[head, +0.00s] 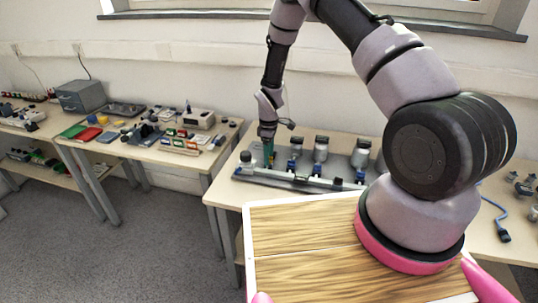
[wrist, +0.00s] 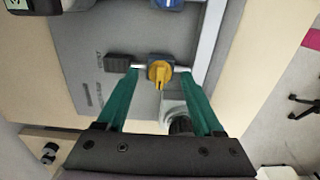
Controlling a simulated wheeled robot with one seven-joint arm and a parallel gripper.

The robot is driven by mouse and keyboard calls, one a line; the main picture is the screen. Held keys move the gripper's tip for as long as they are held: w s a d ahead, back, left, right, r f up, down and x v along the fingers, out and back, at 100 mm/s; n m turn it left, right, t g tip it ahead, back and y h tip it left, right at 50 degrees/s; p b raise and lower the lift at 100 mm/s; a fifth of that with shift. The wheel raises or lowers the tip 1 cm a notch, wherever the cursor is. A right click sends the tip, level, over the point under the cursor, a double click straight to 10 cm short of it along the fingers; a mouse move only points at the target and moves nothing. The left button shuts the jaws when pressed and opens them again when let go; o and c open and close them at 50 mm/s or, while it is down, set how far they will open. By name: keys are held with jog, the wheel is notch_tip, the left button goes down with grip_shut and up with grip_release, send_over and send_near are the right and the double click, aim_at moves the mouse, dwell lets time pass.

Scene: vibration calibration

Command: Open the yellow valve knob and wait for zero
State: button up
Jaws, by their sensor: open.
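My gripper (wrist: 157,71) is open, with one green finger on each side of the knob. Gaps show between the fingers and the knob, so it is not gripped. In the head view my gripper (head: 268,153) points down at the left end of the panel on the table. The yellow knob cannot be made out there. No readable gauge value shows.
A black block (wrist: 119,60) sits left of the valve and a blue knob (wrist: 168,3) lies beyond it. Several metal-topped units (head: 321,149) stand along the panel to the right. A second table (head: 150,150) with small parts stands at left.

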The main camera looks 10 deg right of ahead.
grip_shut()
jog(key=shift+m, duration=0.4)
jog(key=m, duration=1.7)
jog(key=shift+m, duration=0.3)
